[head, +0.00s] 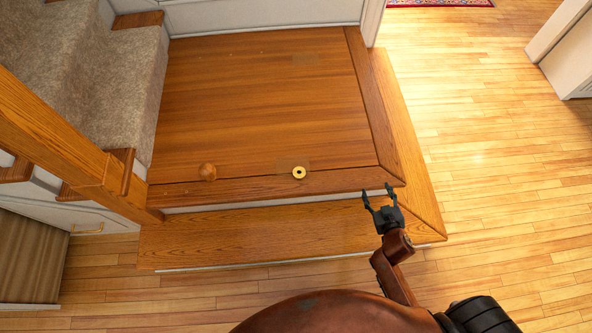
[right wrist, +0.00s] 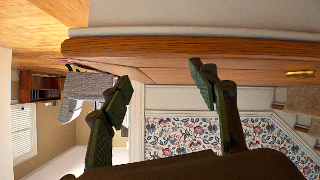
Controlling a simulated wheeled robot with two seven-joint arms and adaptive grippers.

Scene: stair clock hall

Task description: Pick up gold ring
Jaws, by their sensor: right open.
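The gold ring (head: 295,174) lies flat near the front edge of the wooden landing (head: 260,110) in the head view. A small gold shape at the right of the right wrist view (right wrist: 300,73) looks like the same ring. My right gripper (head: 377,190) is open and empty, at the landing's front right corner. It is to the right of the ring and a little nearer to me, clearly apart from it. In the right wrist view its two fingers (right wrist: 160,76) stand wide apart with nothing between them. My left gripper is not in view.
A lower wooden step (head: 270,233) runs along the front. A wooden rail (head: 60,140) and carpeted stairs (head: 110,80) are at the left. Open plank floor (head: 490,130) lies at the right.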

